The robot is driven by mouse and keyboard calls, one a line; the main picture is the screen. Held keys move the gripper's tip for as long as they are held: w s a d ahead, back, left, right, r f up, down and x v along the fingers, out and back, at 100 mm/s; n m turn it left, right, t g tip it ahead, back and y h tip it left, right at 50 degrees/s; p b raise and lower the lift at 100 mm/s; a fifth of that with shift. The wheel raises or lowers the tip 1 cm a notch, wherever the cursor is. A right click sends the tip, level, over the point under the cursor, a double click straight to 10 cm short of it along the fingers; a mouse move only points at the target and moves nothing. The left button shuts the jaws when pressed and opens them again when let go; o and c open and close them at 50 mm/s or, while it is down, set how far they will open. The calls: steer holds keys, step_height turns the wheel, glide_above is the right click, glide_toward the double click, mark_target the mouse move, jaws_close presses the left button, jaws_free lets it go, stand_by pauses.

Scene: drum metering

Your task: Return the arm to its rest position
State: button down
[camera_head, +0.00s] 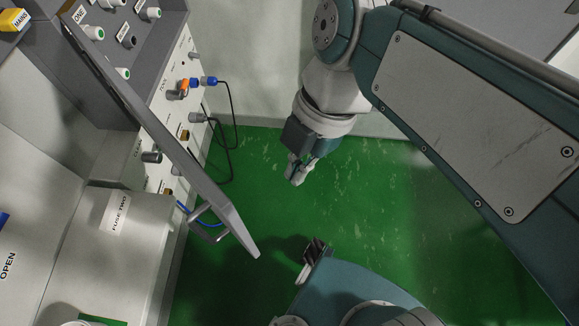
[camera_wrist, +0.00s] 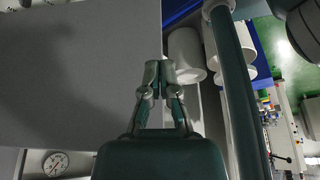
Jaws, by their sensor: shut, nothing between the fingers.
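My gripper (camera_head: 298,172) hangs below my arm's wrist in the head view, over the green floor (camera_head: 355,200). It is to the right of the grey control cabinet and clear of it. In the wrist view my gripper (camera_wrist: 159,75) points up the picture with its fingertips together and nothing between them. My upper arm link crosses the right side of the head view. Part of my own body also shows at the bottom of the head view.
A tilted panel or door (camera_head: 165,140) with a handle (camera_head: 208,222) stands out from the cabinet. Cables (camera_head: 231,125) loop from blue and orange plugs. In the wrist view are a gauge (camera_wrist: 55,164), a grey flat surface (camera_wrist: 80,75) and white cylinders (camera_wrist: 187,55). Open floor lies right of the cabinet.

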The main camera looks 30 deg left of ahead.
steer(key=w+d+f+m+t, duration=0.1)
steer(key=w+d+m+t, duration=0.4)
steer(key=d+m, duration=0.8)
steer(key=w+d+m+t+h, duration=0.1)
steer(key=w+d+m+t, duration=0.3)
steer(key=d+m, duration=0.9)
steer(key=w+m, duration=0.2)
steer(key=m, duration=0.5)
steer(key=shift+f+t, duration=0.4)
steer(key=shift+w, duration=0.2)
